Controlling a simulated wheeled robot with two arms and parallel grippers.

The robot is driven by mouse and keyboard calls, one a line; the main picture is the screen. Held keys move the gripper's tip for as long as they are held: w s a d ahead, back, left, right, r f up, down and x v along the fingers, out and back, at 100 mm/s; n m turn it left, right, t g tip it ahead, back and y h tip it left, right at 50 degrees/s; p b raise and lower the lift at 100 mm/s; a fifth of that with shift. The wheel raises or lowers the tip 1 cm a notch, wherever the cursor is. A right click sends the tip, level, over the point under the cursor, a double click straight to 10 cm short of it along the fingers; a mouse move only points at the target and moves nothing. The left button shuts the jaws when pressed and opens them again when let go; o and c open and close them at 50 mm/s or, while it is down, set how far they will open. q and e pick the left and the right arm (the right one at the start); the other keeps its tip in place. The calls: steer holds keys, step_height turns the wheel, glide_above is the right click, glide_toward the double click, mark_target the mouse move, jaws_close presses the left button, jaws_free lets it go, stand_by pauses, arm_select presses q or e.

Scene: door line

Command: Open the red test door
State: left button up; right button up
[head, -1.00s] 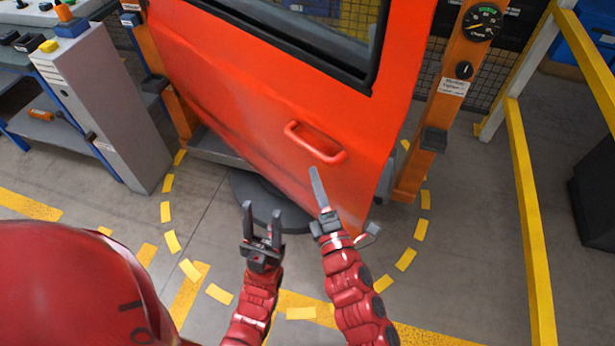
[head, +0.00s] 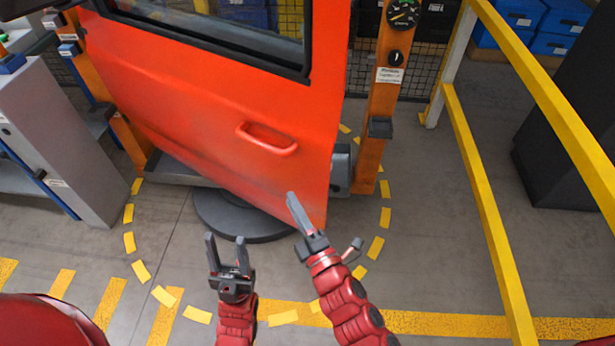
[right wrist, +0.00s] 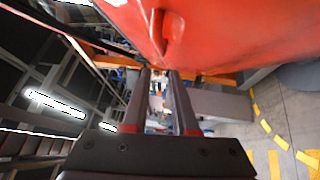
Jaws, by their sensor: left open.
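The red test door (head: 200,110) stands upright ahead of me, with a dark-framed window at the top. Its recessed red pull handle (head: 267,138) is near the right edge; the handle also shows at the top of the right wrist view (right wrist: 171,32). The door's lower right corner is nearer to me than the orange post beside it. My right gripper (head: 291,197) is below and a little right of the handle, apart from it. Its fingers (right wrist: 158,72) are apart with nothing between them. My left gripper (head: 227,238) is open and empty, lower and further left.
An orange post (head: 384,100) with a gauge stands right of the door. A yellow rail (head: 480,190) runs along the right, before a dark cabinet (head: 570,120). A grey cabinet (head: 70,150) is at left. A round dark base (head: 235,215) lies under the door. Yellow dashes curve around it.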

steer(key=w+d+m, duration=0.2)
steer(key=m, duration=0.1)
steer(key=w+d+m+t, duration=0.1)
steer(key=m, duration=0.1)
steer(key=shift+w+d+f, duration=0.15)
steer(key=shift+d+f, duration=0.05)
steer(key=shift+d, duration=0.05)
jaws_close()
steer(key=w+d+m+t+h+b, duration=0.2)
steer(key=w+d+m+t+h, duration=0.3)
steer(key=d+m, duration=0.55)
steer(key=w+d+f+m+g+h+b, duration=0.25)
steer(key=w+d+f+m+g, duration=0.4)
steer(key=w+m, duration=0.5)
step_height(320, 180, up, 6)
steer(key=w+a+r+m+g+y+b, duration=0.1)
steer(key=w+a+m+g+y+b, duration=0.15)
steer(key=m+y, duration=0.5)
steer(key=w+a+n+y, duration=0.1)
steer(key=w+a+y, duration=0.1)
steer(key=a, duration=0.6)
steer(key=shift+w+f+g, duration=0.15)
steer(key=shift+w+g, duration=0.15)
steer(key=shift+g, duration=0.1)
